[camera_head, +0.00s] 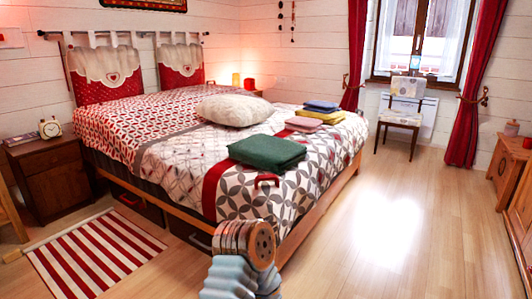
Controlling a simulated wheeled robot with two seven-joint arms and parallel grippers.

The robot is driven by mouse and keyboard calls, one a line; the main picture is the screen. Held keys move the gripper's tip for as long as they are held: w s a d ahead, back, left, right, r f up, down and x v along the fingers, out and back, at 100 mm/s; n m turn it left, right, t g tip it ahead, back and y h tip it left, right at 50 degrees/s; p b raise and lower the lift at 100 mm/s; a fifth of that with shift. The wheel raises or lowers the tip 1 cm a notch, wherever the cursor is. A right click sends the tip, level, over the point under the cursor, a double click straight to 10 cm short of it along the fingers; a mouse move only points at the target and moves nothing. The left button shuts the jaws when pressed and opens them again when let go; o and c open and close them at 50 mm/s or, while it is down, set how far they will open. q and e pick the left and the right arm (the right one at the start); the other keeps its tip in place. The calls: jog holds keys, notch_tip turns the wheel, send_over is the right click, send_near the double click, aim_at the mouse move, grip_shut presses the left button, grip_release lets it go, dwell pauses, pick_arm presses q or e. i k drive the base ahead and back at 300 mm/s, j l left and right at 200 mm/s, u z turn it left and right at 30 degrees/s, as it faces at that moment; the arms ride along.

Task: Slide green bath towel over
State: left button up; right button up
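The green bath towel (267,152) lies folded flat on the bed (190,175), towards the bed's near foot end. It rests on the grey, white and red patterned cover, with a red band of the cover running beside and below it. A small red handle-like item (265,181) shows just in front of the towel's near edge; I cannot tell what it belongs to. Neither of my grippers can be made out in the head view, and nothing is seen touching the towel.
Pink, yellow and blue folded towels (315,113) lie behind the green one, and a round pale cushion (235,109) behind left. The wooden floor (400,225) is clear at right.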

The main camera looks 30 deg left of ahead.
aim_at(275, 155)
jog(key=i+u, duration=0.1)
jog(key=u, duration=0.75)
jog(key=i+l+u, duration=0.1)
jog(key=u, duration=0.35)
jog(key=i+u, duration=0.1)
jog(key=u, duration=0.3)
jog(key=i+l+u, duration=0.25)
jog(key=l, duration=0.15)
jog(key=i+l+u, duration=0.25)
jog(key=l, duration=0.2)
jog(key=l+u, duration=0.25)
jog(key=l, duration=0.2)
jog(key=i+l+u, duration=0.2)
jog(key=l, duration=0.35)
jog(key=l+u, duration=0.25)
jog(key=l, duration=0.2)
jog(key=k, duration=0.05)
